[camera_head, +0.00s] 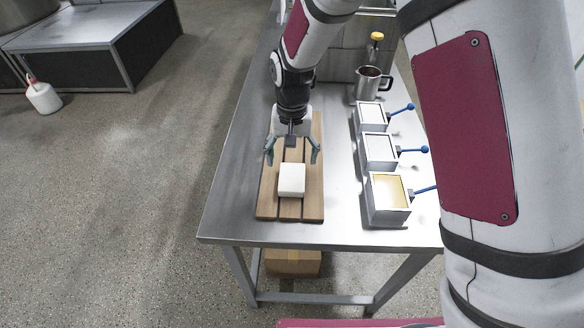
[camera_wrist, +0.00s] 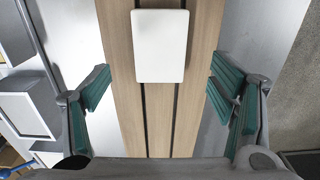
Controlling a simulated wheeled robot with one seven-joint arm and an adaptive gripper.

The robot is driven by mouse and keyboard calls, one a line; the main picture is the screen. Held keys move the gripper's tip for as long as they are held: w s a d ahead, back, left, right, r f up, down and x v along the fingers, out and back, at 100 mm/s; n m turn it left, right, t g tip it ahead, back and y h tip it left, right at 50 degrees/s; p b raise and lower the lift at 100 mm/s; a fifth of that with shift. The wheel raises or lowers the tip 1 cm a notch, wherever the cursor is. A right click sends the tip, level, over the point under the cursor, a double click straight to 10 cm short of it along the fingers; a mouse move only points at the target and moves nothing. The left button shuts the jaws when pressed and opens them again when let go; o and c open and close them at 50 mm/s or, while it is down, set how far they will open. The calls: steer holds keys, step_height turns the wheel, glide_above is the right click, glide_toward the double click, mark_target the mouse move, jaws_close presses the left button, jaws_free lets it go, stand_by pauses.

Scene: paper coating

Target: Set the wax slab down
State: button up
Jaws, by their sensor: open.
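The white wax slab (camera_head: 291,180) lies flat on a slatted wooden board (camera_head: 312,208) on the metal table. It also shows in the wrist view (camera_wrist: 160,46), at the top middle on the wooden slats (camera_wrist: 118,50). My gripper (camera_head: 292,157) is above the board, just behind the slab in the head view. Its green-padded fingers are spread wide and hold nothing. In the wrist view my gripper (camera_wrist: 160,88) has one finger on each side of the board, clear of the slab.
Several square boxes with blue handles stand right of the board, the nearest box (camera_head: 388,198) with a tan top. A steel jug (camera_head: 369,83) and a yellow-capped bottle (camera_head: 376,40) are behind them. The table's (camera_head: 228,200) left strip is clear. A cardboard box (camera_head: 292,262) sits below.

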steer(key=s+d+r+t, duration=0.1)
steer(key=s+d+r, duration=0.25)
steer(key=r, duration=0.35)
steer(key=s+d+r+t, duration=0.1)
steer(key=s+d+r, duration=0.1)
steer(key=d+r, duration=0.35)
steer(key=s+d+r, duration=0.3)
steer(key=r, duration=0.5)
steer(key=s+d+r+t, duration=0.1)
steer(key=s+d+r, duration=0.1)
steer(key=s+d, duration=0.2)
steer(key=s+d+r+t, duration=0.2)
steer(key=s+d+r, duration=0.1)
steer(key=s, duration=0.8)
steer(key=shift+s+d, duration=0.25)
steer(key=shift+d, duration=0.4)
steer(key=shift+d, duration=0.1)
